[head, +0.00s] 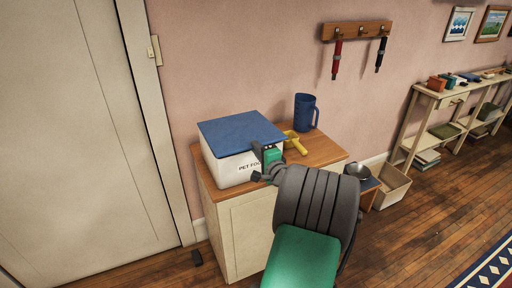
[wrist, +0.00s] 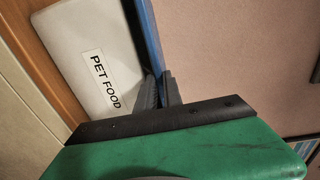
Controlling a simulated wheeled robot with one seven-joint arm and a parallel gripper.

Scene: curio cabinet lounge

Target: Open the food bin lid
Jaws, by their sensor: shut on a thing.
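The food bin is a white box (head: 229,170) labelled PET FOOD, standing on a wooden-topped cabinet. Its blue lid (head: 238,131) lies flat across the top and looks closed. My gripper (head: 262,152) is at the lid's front right edge. In the wrist view the white bin (wrist: 88,55) shows on the left with the blue lid (wrist: 149,40) seen edge-on beside it. My gripper's fingers (wrist: 159,90) are shut on the lid's edge, one on each side of it. The fingertips' exact contact is partly hidden.
A yellow scoop (head: 295,142) lies right of the bin, with a blue jug (head: 305,112) behind it. A metal bowl (head: 358,171) stands near the cabinet's right side. An open box (head: 393,188) is on the floor. A door (head: 80,120) is at left.

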